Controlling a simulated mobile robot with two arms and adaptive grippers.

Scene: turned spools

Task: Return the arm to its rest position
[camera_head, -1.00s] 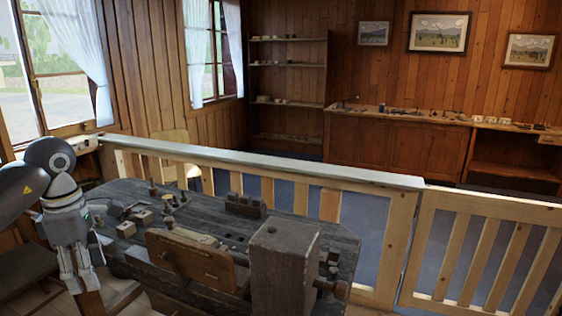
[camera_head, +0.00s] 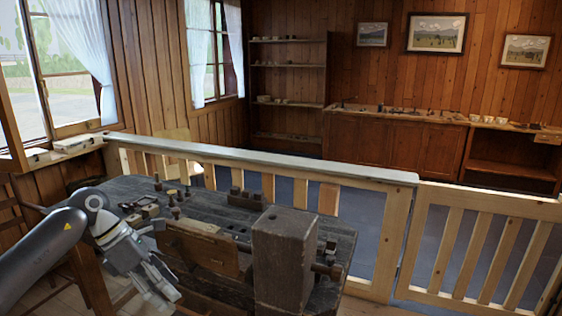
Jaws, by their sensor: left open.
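My left arm comes in from the left edge, and my left gripper (camera_head: 160,297) hangs low at the near left side of the dark wooden workbench (camera_head: 225,208). Its fingers point down and to the right, and I see nothing held between them. The gripper overlaps the bench's near left edge in the picture; whether it touches the bench I cannot tell. My right arm and right gripper are out of the picture.
The bench carries a square wooden block (camera_head: 284,258), an upright board (camera_head: 200,248) and several small turned pieces. A wooden railing (camera_head: 270,165) runs behind the bench. Shelves (camera_head: 288,70) and a long cabinet (camera_head: 390,145) stand at the back wall.

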